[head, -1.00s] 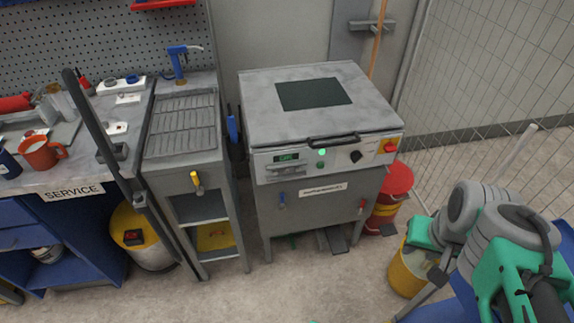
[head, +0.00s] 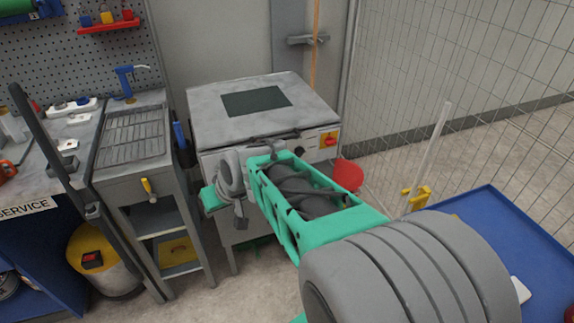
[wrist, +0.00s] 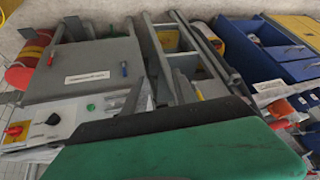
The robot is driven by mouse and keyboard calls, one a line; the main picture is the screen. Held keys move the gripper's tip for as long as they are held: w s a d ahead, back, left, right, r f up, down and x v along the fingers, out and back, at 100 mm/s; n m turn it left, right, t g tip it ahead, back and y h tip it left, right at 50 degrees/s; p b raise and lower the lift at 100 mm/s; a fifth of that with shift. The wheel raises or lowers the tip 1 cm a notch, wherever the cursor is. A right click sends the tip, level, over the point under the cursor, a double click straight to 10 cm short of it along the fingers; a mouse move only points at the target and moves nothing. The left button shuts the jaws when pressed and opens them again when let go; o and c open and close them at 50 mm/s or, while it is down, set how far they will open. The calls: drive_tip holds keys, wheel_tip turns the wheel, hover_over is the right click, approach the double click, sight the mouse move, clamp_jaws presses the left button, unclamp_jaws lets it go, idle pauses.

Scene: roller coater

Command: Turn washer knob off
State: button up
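The washer is a grey cabinet (head: 225,130) with a dark square on its lid. In the wrist view its pale front panel (wrist: 30,112) appears upside down, with a black round knob (wrist: 53,119), a red knob (wrist: 14,130) on yellow and a green light (wrist: 90,107). In the head view the red knob (head: 327,140) shows, while my arm hides much of the panel. In the wrist view my gripper (wrist: 165,92) is in front of the washer, off to the side of the knobs. Its grey fingers appear apart, with nothing visible between them.
A grey slatted stand (head: 130,140) with a yellow handle is left of the washer, beside a workbench. A red drum (head: 347,175) is at its right. A wire fence (head: 440,80) closes the right side. Some floor is clear in front of the stand.

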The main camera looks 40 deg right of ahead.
drive_tip(key=w+d+f+m+t+b, duration=0.2)
drive_tip(key=w+d+f+t+b, duration=0.1)
drive_tip(key=w+d+f, duration=0.45)
drive_tip(key=m+t+h+b, duration=0.6)
drive_tip(key=m+t+h, duration=0.15)
drive_tip(key=m, duration=0.25)
approach(301, 155)
drive_tip(key=w+d, duration=0.1)
drive_tip(key=shift+t+y, duration=0.25)
drive_tip(key=shift+y, duration=0.2)
drive_tip(key=x, duration=0.7)
drive_tip(key=shift+f, duration=0.2)
drive_tip(key=shift+w+d, duration=0.15)
drive_tip(key=shift+w, duration=0.35)
clamp_jaws()
